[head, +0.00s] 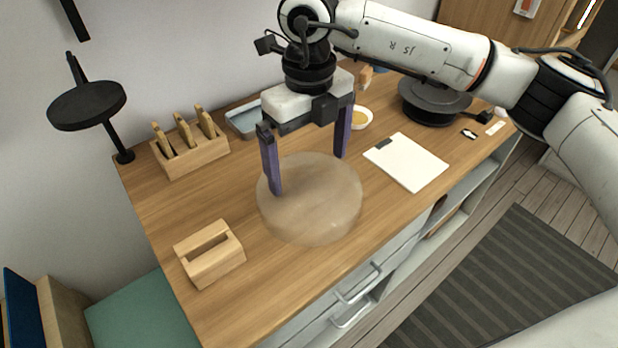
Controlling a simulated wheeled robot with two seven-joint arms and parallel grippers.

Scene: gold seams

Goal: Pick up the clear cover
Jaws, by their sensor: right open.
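The clear cover (318,205) is a round, see-through, brownish dome on the wooden desk, near the middle of the head view. My right gripper (306,174) is open above it, its two purple fingers pointing down. The left finger overlaps the cover's upper left side in the picture, and the right finger is by its far right edge. I cannot tell if either finger touches the cover. My left gripper is not in view.
A slotted wooden block (209,253) stands left of the cover. A wooden rack (190,152) with brush-like tools, a grey tray (245,120) and a small yellow-filled dish (361,118) stand behind. A white clipboard (405,162) and a black turntable (433,100) lie to the right.

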